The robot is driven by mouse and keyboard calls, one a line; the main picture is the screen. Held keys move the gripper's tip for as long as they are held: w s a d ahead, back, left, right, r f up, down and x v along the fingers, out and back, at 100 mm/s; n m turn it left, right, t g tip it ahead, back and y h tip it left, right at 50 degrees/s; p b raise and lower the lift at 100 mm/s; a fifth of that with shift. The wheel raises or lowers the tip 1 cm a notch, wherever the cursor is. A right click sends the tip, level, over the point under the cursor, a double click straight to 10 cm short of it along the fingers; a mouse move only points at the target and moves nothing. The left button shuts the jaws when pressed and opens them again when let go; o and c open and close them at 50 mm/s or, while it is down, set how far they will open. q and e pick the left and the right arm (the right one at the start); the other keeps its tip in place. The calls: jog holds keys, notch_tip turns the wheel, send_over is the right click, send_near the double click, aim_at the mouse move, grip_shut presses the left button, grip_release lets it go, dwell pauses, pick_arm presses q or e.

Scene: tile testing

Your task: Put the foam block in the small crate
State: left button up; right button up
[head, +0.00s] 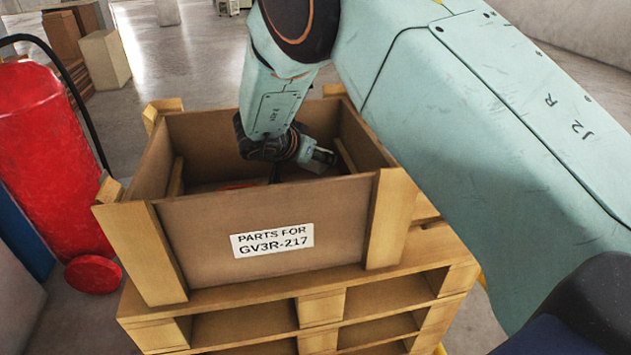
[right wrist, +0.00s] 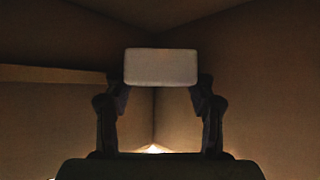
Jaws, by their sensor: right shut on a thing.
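The small crate (head: 190,235) is a brown wooden box with a label on its front, standing on stacked pallets in the head view. My right arm reaches down into it from above, and the crate's front wall hides my right fingers and what they hold. In the right wrist view my right gripper (right wrist: 161,82) is shut on the foam block (right wrist: 161,64), a pale grey block held between the two fingertips. Brown crate walls and a corner show behind the block. Whether the block touches the crate floor cannot be told. My left gripper is not in view.
The pallets (head: 320,307) carry the crate. A red cylinder (head: 40,140) with a black hose stands left of it. An orange-red thing (head: 230,184) shows partly inside the crate. Boxes (head: 104,60) stand at the back left. Open floor lies behind the crate.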

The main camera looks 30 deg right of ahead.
notch_tip(320, 180, down, 6)
jog(key=shift+r+b, duration=0.1)
jog(key=shift+b, duration=1.15)
jog(key=shift+r, duration=0.1)
jog(key=shift+s+d, duration=0.1)
jog(key=o, duration=0.6)
jog(key=shift+f, duration=0.2)
jog(key=shift+o, duration=0.7)
